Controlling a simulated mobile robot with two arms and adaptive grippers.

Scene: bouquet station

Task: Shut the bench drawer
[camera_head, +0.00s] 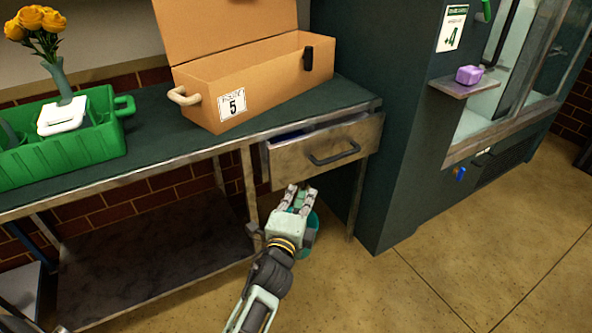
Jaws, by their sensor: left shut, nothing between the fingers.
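The bench drawer (321,153) is a worn metal drawer with a black bar handle (334,154). It sits under the right end of the bench and stands partly open, with something blue showing inside. My left gripper (301,191) is shut and empty, just below the left part of the drawer front. Whether it touches the drawer I cannot tell. My right gripper is not in view.
A teal bucket (312,238) is partly hidden behind my gripper. A dark cabinet (400,150) stands close right; floor in front is clear.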

